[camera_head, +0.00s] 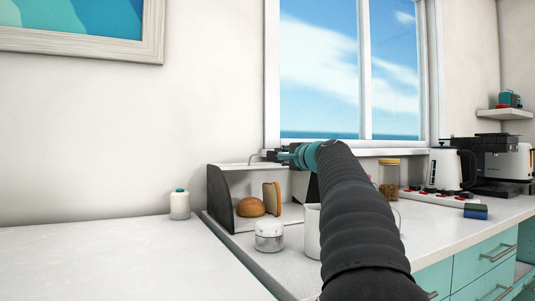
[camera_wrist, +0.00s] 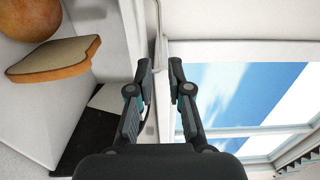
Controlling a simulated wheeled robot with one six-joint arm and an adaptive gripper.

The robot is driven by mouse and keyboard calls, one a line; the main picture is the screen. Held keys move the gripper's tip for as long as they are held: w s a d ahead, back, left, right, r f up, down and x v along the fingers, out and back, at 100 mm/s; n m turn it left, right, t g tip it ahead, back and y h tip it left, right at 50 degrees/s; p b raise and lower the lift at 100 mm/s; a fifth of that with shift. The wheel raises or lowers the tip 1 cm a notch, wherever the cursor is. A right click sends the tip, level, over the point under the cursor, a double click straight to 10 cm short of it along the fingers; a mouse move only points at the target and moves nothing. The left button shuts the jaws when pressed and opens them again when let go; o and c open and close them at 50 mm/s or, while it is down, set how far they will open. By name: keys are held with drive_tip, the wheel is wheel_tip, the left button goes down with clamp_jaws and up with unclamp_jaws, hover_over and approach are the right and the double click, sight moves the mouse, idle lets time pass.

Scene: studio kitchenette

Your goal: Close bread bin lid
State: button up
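The bread bin (camera_head: 219,197) stands on the counter below the window with dark side walls. Its front is open and the white lid (camera_head: 238,166) lies up along the top. A thin lid handle (camera_head: 252,158) sticks up from the lid; it also shows in the wrist view (camera_wrist: 158,30). My gripper (camera_head: 270,155) is at the top of the bin beside the handle. In the wrist view my gripper (camera_wrist: 161,64) has its fingers apart, with the handle bar in line with the gap. I cannot tell whether they touch it. My arm hides the bin's right part.
A bun (camera_head: 250,207) and bread slice (camera_head: 272,197) sit inside the bin. A white timer (camera_head: 269,236) and a white mug (camera_head: 312,232) stand in front. A white bottle (camera_head: 180,204) is left. A jar (camera_head: 389,178) and kettle (camera_head: 445,168) stand right.

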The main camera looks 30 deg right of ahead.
drive_tip(key=w+p, duration=0.1)
drive_tip(key=w, duration=0.2)
drive_tip(key=w+p, duration=0.1)
drive_tip(key=w, duration=0.5)
drive_tip(key=shift+w+d+p, duration=0.15)
drive_tip(key=shift+d+p, duration=0.15)
drive_tip(key=shift+p, duration=0.1)
clamp_jaws()
